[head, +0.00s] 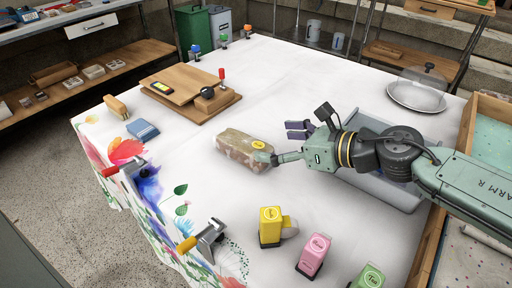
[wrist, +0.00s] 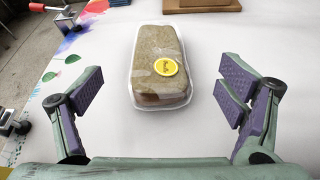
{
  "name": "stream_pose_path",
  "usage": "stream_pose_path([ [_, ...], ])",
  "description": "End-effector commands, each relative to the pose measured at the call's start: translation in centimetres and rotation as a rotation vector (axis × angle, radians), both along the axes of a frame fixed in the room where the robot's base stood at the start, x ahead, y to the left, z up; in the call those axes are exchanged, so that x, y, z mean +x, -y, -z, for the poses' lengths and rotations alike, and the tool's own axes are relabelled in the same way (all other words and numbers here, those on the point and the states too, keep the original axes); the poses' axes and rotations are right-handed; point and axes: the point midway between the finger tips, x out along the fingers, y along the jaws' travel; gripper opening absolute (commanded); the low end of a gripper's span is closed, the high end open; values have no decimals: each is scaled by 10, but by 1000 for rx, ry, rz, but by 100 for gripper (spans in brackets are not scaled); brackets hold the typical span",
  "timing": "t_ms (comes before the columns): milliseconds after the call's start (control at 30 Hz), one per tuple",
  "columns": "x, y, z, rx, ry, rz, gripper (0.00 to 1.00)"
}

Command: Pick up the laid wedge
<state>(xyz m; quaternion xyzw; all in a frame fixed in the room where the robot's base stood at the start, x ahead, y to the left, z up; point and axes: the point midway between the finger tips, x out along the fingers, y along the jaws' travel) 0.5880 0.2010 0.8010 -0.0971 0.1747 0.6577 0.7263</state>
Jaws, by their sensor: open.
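A clear-wrapped brown loaf-like block (head: 243,150) with a yellow round sticker lies on the white-covered table. In the wrist view the block (wrist: 158,55) lies lengthwise ahead, centred between the fingers. My gripper (head: 284,143) is open and empty at the block's right end in the head view; I cannot tell whether a finger touches it. The gripper's purple-padded fingers (wrist: 153,102) stand wide apart, one on each side of the block's near end. A small tan wooden piece (head: 116,106) lies at the table's far left. I cannot tell which one the task calls the wedge.
A wooden board (head: 192,88) with a knob and red-handled clamp lies behind. A blue box (head: 143,131) lies left. Yellow (head: 270,227), pink (head: 313,255) and green (head: 368,278) containers stand in front. A grey tray (head: 385,190) lies under my arm. A domed plate (head: 417,95) stands back right.

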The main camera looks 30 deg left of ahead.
Motion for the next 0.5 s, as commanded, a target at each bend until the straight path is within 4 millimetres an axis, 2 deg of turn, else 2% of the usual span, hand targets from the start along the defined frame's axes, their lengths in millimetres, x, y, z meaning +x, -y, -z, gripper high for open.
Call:
stream_pose_path([
  [67, 0, -4, 6, -1, -1, -2, 88],
  [300, 2, -38, 18, 0, -1, -6, 88],
  [500, 4, -53, 24, 0, -1, -2, 88],
])
